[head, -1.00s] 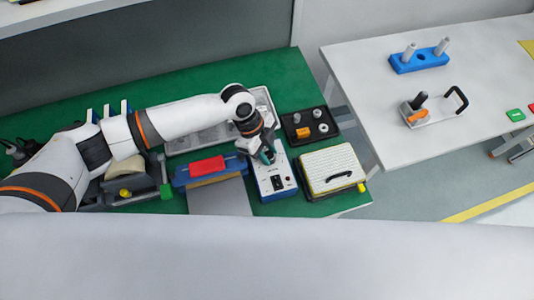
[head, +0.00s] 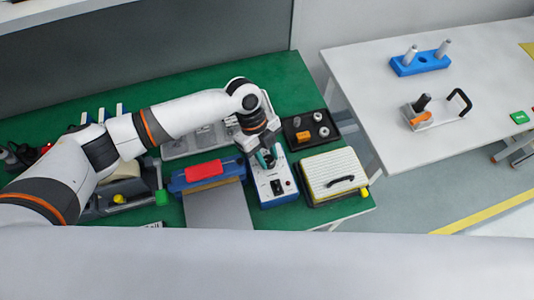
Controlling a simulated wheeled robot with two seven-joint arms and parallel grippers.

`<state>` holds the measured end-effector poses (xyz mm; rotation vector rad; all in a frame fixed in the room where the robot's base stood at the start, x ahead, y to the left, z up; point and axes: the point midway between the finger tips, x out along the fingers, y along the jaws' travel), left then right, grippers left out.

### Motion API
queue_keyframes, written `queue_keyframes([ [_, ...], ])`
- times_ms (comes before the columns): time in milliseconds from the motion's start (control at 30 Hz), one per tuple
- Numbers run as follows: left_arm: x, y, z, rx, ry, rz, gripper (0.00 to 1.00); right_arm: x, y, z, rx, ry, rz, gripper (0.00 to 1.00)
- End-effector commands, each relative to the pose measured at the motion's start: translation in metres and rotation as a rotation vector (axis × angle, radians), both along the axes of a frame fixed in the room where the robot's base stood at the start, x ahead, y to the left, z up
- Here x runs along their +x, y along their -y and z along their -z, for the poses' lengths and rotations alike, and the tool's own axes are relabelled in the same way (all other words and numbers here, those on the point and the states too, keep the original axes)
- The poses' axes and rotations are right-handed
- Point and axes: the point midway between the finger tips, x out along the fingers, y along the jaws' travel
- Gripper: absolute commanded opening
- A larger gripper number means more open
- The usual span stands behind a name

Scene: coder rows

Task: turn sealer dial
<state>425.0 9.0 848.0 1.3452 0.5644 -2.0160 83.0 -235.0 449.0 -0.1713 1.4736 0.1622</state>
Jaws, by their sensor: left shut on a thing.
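The sealer's control box (head: 275,191), white on a blue base with a black switch on its front part, stands on the green table. My left gripper (head: 266,160) points down at the back part of the box's top. It is shut on the dial there, which is mostly hidden by the fingers. The sealer's blue bar with a red handle (head: 204,170) and a grey plate (head: 217,208) lie just left of the box. My right gripper is not in view.
A black tray (head: 325,142) with an orange piece and metal rings lies behind and right of the box. A ribbed yellowish panel with a black handle (head: 333,170) is close on the right. A tape dispenser (head: 123,190) stands left. A white table (head: 400,120) stands further right.

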Motion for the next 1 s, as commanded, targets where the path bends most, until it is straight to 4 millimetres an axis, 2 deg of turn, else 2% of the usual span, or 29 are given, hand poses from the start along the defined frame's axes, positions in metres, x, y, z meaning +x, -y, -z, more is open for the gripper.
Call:
queue_keyframes([
  [67, 0.001, 0.001, -0.002, -0.004, 0.002, -0.001, 0.07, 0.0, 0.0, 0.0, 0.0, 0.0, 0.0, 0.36],
  [100, 0.001, 0.001, -0.002, -0.004, 0.002, -0.001, 0.33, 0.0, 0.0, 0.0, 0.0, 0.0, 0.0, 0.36],
  [200, 0.001, 0.001, -0.002, -0.003, 0.001, -0.001, 0.5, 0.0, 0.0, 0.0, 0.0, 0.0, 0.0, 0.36],
  [233, 0.001, 0.001, -0.001, -0.002, 0.002, -0.001, 0.52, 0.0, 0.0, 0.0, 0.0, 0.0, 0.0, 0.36],
  [500, 0.001, 0.0, -0.001, -0.001, 0.001, -0.002, 0.52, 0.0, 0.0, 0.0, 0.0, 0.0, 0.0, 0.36],
  [633, 0.004, -0.003, -0.009, -0.002, 0.003, -0.002, 0.52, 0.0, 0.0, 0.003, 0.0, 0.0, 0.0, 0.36],
  [767, 0.01, -0.009, -0.029, -0.002, 0.005, -0.003, 0.52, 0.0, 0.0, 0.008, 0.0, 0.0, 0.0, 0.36],
  [1000, 0.024, -0.023, -0.077, -0.002, 0.005, -0.002, 0.52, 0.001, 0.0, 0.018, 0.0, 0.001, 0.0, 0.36],
])
